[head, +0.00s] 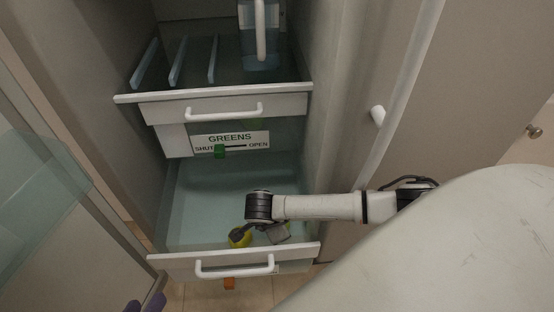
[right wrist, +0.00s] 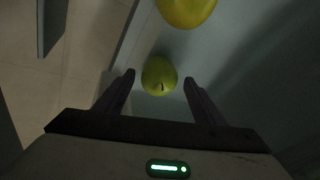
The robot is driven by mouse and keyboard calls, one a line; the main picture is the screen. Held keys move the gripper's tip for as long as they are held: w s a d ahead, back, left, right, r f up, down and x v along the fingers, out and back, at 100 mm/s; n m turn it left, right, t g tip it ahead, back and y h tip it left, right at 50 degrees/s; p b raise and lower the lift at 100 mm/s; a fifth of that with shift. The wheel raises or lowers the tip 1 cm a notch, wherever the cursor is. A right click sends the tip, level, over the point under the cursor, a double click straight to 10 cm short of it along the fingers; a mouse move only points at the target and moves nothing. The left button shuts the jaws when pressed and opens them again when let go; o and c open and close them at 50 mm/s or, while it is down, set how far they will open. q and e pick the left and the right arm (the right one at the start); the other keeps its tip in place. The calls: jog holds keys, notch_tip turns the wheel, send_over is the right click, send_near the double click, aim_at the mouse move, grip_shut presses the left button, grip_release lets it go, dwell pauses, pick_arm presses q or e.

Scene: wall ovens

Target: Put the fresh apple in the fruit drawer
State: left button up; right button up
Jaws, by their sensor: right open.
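My right gripper (right wrist: 159,82), on the arm entering from the right in the head view, is open inside the pulled-out lower drawer (head: 205,195). In the right wrist view a yellow-green apple (right wrist: 159,76) with a dark stem lies between its fingertips, with a gap on each side. A second, yellower fruit (right wrist: 187,9) is beyond it, cut by the top edge. In the head view a yellow fruit (head: 238,239) shows near the drawer's front, partly hidden by the gripper. Two purple tips (head: 145,305) at the bottom left may be my left gripper; its jaws are unclear.
An upper drawer (head: 215,105) sits above, with a GREENS slider label (head: 230,142) and green marker below its handle. An open door (head: 60,200) with a clear bin stands left. An orange marker (head: 230,283) shows under the lower drawer's front.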

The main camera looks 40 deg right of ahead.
pick_arm(q)
jog(key=a+f+p, duration=0.1)
jog(key=f+g+y+p, duration=0.1)
jog(key=p, duration=0.1)
jog(key=s+a+f+y+p, duration=0.1)
jog(key=f, duration=0.1)
jog(key=shift+a+f+g, duration=0.1)
jog(key=shift+a+g, duration=0.2)
jog(key=shift+a, duration=0.05)
pick_arm(e)
jog(key=v, duration=1.1)
pick_arm(q)
jog(key=shift+w, duration=0.1)
pick_arm(e)
jog(key=shift+s+r, duration=0.1)
jog(key=shift+r, duration=0.05)
